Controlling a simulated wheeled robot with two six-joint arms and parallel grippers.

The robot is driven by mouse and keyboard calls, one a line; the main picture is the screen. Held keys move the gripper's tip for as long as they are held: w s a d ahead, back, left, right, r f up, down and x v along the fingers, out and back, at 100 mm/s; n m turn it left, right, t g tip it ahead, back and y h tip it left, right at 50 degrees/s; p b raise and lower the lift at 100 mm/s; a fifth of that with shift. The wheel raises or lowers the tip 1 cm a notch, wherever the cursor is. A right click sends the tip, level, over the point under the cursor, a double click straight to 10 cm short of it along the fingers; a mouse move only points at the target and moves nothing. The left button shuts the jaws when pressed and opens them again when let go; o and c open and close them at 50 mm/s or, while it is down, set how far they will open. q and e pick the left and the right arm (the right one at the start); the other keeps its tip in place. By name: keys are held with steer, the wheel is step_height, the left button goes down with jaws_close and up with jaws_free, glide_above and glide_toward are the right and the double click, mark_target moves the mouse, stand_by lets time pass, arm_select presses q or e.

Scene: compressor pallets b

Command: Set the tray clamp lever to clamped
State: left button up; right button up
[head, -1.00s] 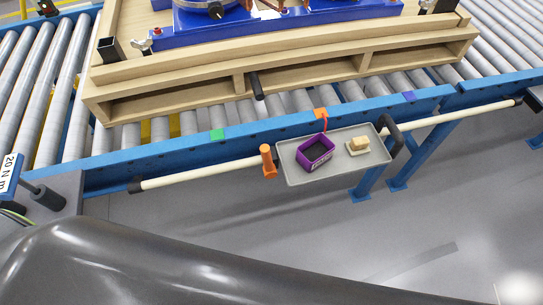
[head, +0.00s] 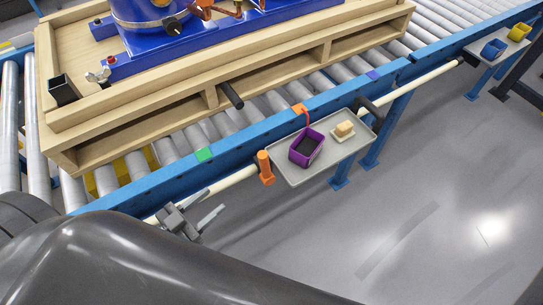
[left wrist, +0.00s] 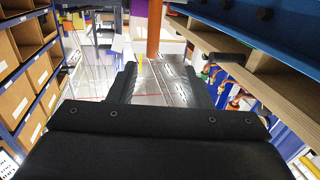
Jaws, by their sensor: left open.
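The orange tray clamp lever (head: 265,167) stands at the left end of the grey tray (head: 300,176), by the cream rail (head: 232,179). My left gripper (head: 208,204) is open and empty, to the left of the lever and apart from it, close to the rail. In the left wrist view the orange lever (left wrist: 153,30) shows upright beyond the open fingers (left wrist: 158,84), roughly in line with the gap between them. My right gripper is not in view.
The tray holds a purple bin (head: 306,147) and a small pale block on a dish (head: 344,130). The blue conveyor edge (head: 240,141) runs just behind the rail, with a wooden pallet (head: 150,127) above. Open floor lies in front of the tray.

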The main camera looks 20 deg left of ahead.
mark_target(264, 161)
arm_select(q)
steer(key=shift+h, duration=0.3)
steer(key=p+x, duration=0.1)
steer(key=x, duration=0.4)
steer(key=p+x, duration=0.1)
steer(key=x, duration=0.4)
steer(key=r+p+x, duration=0.1)
steer(key=p+x, duration=0.1)
steer(key=x, duration=0.4)
steer(key=shift+s+d, duration=0.15)
steer(key=shift+d, duration=0.2)
steer(key=shift+w+d+f, duration=0.1)
steer(key=shift+w+d, duration=0.2)
steer(key=shift+w, duration=0.35)
steer(key=shift+c, duration=0.3)
jaws_close()
